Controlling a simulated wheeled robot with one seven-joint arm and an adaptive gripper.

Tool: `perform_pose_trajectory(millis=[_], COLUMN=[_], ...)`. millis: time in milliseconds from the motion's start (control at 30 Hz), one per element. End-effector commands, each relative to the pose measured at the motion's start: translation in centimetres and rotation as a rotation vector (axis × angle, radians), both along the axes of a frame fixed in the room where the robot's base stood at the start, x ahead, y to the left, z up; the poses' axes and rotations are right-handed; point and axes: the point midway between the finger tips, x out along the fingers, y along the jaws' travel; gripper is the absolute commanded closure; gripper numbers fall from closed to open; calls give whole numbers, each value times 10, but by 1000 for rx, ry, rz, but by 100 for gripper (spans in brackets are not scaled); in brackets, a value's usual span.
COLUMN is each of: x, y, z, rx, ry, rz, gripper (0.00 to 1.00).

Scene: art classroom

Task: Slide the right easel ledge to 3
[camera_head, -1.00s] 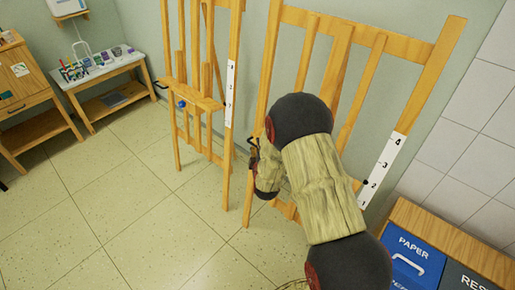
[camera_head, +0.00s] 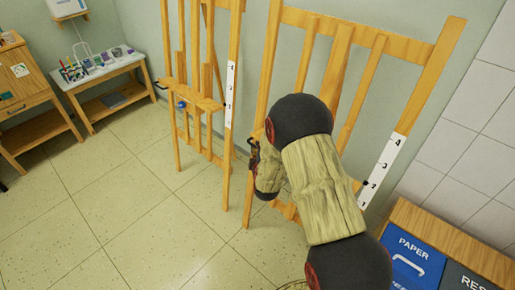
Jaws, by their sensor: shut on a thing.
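The right easel (camera_head: 338,32) stands against the wall, with a white scale (camera_head: 383,170) marked 1 to 4 on its right leg. A small black pointer (camera_head: 365,183) sits beside the 2. The right easel ledge is mostly hidden behind my arm; only bits near its ends show. My gripper (camera_head: 254,153) is at the left part of this easel, at about ledge height, largely covered by my wrist. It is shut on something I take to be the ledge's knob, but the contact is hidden.
The left easel (camera_head: 234,110) stands close by, with its own ledge (camera_head: 195,99), blue knob (camera_head: 181,105) and scale. A wooden-topped bin unit (camera_head: 450,238) labelled PAPER is at lower right. The floor at left is clear, before a small table (camera_head: 108,72).

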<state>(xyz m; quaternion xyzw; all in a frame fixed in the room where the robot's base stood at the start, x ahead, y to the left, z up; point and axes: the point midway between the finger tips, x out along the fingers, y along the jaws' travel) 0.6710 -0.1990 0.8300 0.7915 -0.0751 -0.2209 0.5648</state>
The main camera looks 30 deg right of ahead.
Motion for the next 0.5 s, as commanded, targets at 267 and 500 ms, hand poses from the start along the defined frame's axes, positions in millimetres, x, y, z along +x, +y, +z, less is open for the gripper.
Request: perform_pose_trajectory(millis=[267, 500], x=[0, 3], y=[0, -6], z=[0, 41], rx=[1, -2], ry=[0, -8], rz=[0, -2], gripper=[100, 100])
